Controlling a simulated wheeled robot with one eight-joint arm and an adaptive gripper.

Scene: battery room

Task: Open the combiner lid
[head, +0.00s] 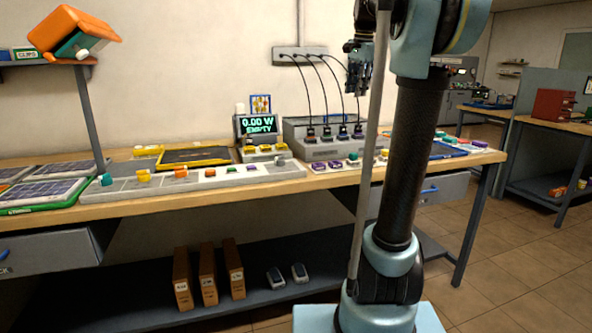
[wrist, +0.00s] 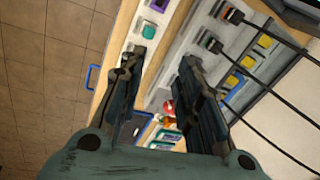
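No part is clearly marked as the combiner, and I cannot tell for sure which surface is its lid. A grey box (head: 330,152) with several black cables plugged into its front stands at the back of the bench; it may be the combiner. Plugs on black cables (wrist: 233,15) also show at the upper right of the wrist view. My gripper (head: 357,65) is raised in front of the wall, above the bench's right part. In the wrist view its two fingers (wrist: 160,62) are apart with nothing between them, pointing toward the bench, touching nothing.
A display (head: 258,125) reads 0.00 W EMPTY. The bench (head: 120,206) holds solar panels (head: 35,195), a yellow-framed panel (head: 196,157) and a long grey strip (head: 222,176) with small coloured parts. An orange box (head: 75,25) sits high at left. My arm covers part of the bench.

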